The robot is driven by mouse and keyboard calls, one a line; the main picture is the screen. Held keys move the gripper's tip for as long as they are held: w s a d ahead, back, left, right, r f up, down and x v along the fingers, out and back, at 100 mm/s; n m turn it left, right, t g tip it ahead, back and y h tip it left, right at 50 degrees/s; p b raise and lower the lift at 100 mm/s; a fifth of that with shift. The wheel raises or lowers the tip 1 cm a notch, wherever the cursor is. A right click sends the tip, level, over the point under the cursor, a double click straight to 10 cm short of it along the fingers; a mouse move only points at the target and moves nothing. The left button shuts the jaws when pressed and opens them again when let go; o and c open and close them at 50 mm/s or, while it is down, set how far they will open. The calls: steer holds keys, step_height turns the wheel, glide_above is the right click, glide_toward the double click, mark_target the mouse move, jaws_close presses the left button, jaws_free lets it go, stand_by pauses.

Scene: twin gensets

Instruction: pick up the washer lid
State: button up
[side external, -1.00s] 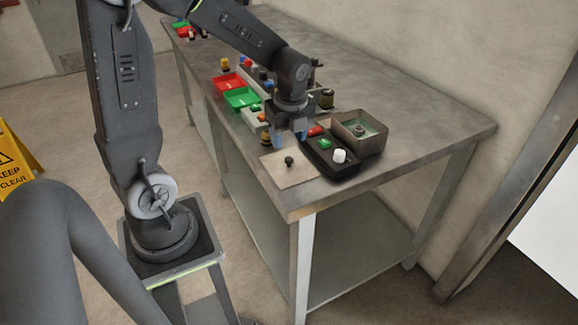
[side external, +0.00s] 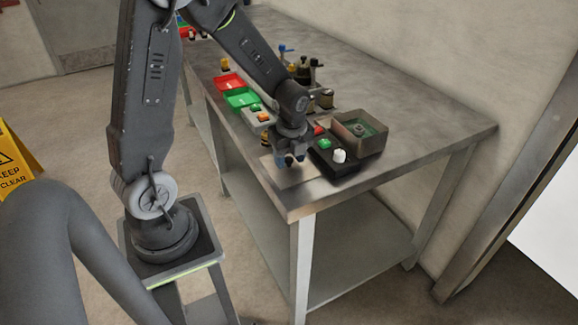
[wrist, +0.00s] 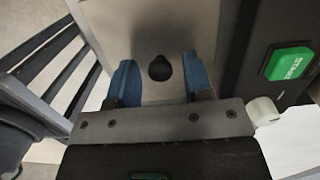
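The washer lid (side external: 296,180) is a flat beige plate with a small dark knob, lying at the table's near corner. In the wrist view the lid (wrist: 150,25) lies below my gripper, and its knob (wrist: 160,68) shows between the fingers. My gripper (wrist: 161,80) is open, with one blue finger on each side of the knob and a gap to both. In the side view my gripper (side external: 290,161) is low over the lid and hides the knob. I cannot tell how far the fingertips are above the plate.
A black control box (side external: 338,168) with a green START button (wrist: 289,63) and a white knob (side external: 339,156) stands close on the right. An open grey box (side external: 372,145) is behind it.

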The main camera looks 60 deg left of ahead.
jaws_close()
steer(key=shift+r, duration=0.1)
